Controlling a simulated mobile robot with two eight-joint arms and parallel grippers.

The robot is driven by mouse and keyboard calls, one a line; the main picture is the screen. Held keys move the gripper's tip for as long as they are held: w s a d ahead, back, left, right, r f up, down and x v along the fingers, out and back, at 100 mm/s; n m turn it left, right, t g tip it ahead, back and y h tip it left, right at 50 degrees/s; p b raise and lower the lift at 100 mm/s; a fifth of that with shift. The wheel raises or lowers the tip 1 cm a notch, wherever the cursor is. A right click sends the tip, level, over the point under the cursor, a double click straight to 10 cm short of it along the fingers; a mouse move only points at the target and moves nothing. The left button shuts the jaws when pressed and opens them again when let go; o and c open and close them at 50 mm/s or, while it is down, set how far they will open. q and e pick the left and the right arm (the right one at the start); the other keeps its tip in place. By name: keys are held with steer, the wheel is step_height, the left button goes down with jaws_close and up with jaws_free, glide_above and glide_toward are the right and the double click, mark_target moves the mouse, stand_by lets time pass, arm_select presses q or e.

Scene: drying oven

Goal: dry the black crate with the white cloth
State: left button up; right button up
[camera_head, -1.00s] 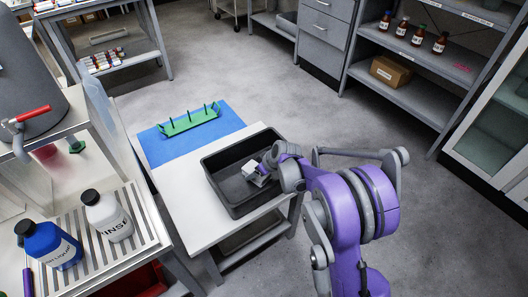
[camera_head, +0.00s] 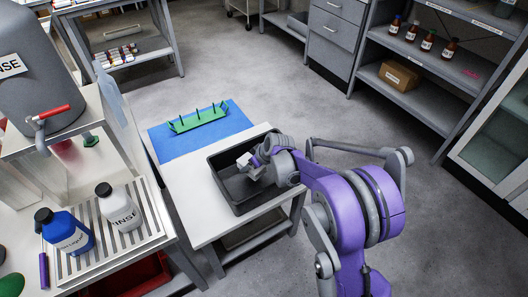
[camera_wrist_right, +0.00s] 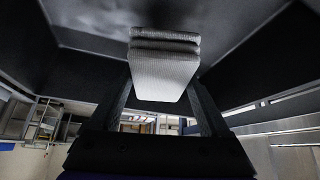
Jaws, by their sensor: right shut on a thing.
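The black crate (camera_head: 232,205) stands open on a small white table (camera_head: 187,205) in the head view. My right gripper (camera_head: 254,167) reaches down into the crate. It is shut on the white cloth (camera_head: 246,159), which is folded into a pad. In the right wrist view the cloth (camera_wrist_right: 165,70) sits between the fingers of my right gripper (camera_wrist_right: 160,95). The dark walls of the crate (camera_wrist_right: 80,75) surround it there. I cannot tell if the cloth touches the crate's inside. My left gripper is not in view.
A green pegged rack (camera_head: 198,120) stands on a blue mat (camera_head: 168,149) behind the crate. At left, a blue bottle (camera_head: 68,236) and a white rinse bottle (camera_head: 119,209) stand on a slatted tray, near a grey tank (camera_head: 45,85). Shelves (camera_head: 425,100) stand at back right.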

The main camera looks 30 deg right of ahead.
steer(key=shift+r+p, duration=0.6)
steer(key=shift+r, duration=0.65)
